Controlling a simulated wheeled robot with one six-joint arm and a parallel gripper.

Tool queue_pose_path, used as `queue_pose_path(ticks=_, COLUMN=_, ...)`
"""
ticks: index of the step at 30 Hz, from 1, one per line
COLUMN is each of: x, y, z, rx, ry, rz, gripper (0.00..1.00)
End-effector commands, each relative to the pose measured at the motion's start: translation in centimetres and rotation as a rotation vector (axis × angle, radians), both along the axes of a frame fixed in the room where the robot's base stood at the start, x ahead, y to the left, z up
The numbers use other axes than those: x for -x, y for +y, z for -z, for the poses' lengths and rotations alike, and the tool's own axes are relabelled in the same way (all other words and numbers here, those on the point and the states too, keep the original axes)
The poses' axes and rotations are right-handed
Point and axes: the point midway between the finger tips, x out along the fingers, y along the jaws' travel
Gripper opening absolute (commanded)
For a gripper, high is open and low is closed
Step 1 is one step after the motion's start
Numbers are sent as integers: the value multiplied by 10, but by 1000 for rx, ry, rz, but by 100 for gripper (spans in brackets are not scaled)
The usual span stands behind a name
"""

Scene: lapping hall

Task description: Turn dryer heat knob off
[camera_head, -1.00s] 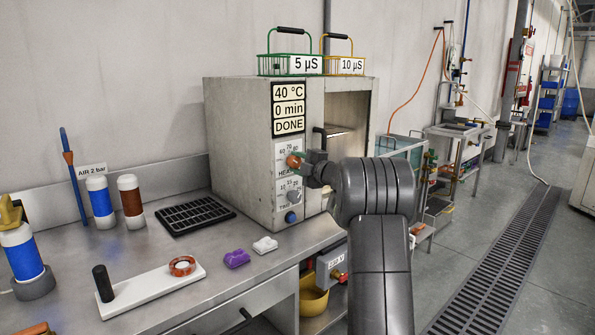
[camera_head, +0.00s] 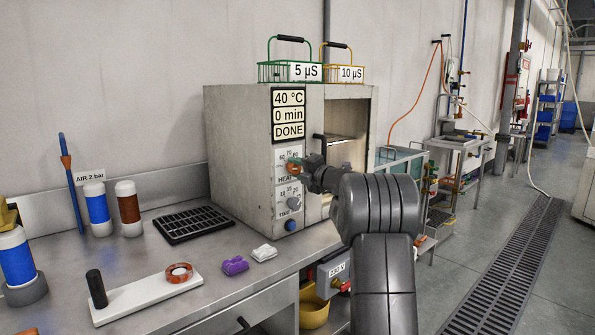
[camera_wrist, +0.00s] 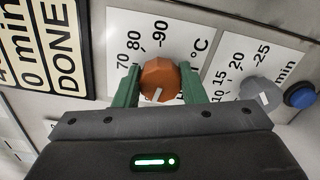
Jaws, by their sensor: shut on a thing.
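The dryer (camera_head: 245,150) is a grey metal box on the bench. Its orange-brown heat knob (camera_wrist: 160,80) sits on a white dial plate marked 70, 80, 90 and °C in the wrist view. My gripper (camera_wrist: 160,90) has its green fingers on either side of the knob and is shut on it. In the head view my gripper (camera_head: 297,167) covers most of the knob and part of the dial. The knob's white pointer line slants toward the lower left in the wrist view. A panel on the dryer (camera_head: 289,115) reads 40 °C, 0 min, DONE.
A grey time knob (camera_wrist: 262,93) and a blue button (camera_wrist: 300,95) sit beside the heat knob. Green (camera_head: 290,72) and yellow (camera_head: 343,75) baskets stand on top of the dryer. The dryer's opening is to the right of the panel. A black rack (camera_head: 193,219) lies on the bench.

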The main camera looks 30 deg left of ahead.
Motion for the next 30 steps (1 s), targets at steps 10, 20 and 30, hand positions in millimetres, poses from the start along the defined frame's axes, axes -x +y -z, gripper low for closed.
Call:
queue_pose_path(ticks=10, x=0, y=0, z=2, rx=3, ry=0, rz=0, gripper=53)
queue_pose_path(ticks=20, x=0, y=-1, z=1, rx=1, ry=0, rz=0, gripper=59)
queue_pose_path(ticks=30, x=19, y=-49, z=-1, rx=1, ry=0, rz=3, gripper=59)
